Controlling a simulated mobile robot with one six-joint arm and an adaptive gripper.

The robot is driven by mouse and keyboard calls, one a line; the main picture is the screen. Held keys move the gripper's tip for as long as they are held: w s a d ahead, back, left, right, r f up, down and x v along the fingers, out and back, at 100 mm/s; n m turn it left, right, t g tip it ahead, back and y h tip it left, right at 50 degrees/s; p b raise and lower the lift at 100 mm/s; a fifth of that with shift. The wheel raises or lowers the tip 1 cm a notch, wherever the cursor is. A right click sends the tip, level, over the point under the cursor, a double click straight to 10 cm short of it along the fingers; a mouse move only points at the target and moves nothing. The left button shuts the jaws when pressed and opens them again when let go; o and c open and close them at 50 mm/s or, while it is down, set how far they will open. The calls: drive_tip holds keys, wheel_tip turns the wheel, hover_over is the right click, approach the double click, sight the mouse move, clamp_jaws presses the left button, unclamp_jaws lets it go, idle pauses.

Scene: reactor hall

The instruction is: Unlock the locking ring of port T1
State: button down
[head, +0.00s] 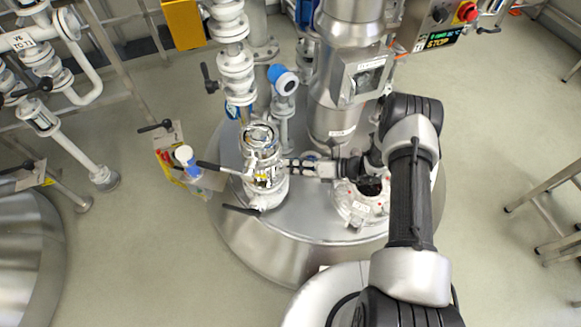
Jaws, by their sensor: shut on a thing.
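A port fitting (264,172) with a metal locking ring (258,135) around its top stands on the domed steel vessel lid, left of the middle in the head view. I cannot read a T1 label on it. A dark lever (215,166) sticks out to its left, and a second dark lever (240,210) sits lower down. My gripper (287,168) reaches in from the right and its fingertips meet the fitting's right side. It is shut on part of the fitting, seemingly the ring. The fingers hide the exact contact.
A steel column (345,80) and a white flanged opening (358,205) stand to the right. A bottle (185,157) is left of the lid.

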drive_tip(key=shift+w+d, duration=0.1)
drive_tip(key=c, duration=1.6)
unclamp_jaws()
drive_tip(key=shift+c, duration=0.2)
drive_tip(key=v, duration=1.2)
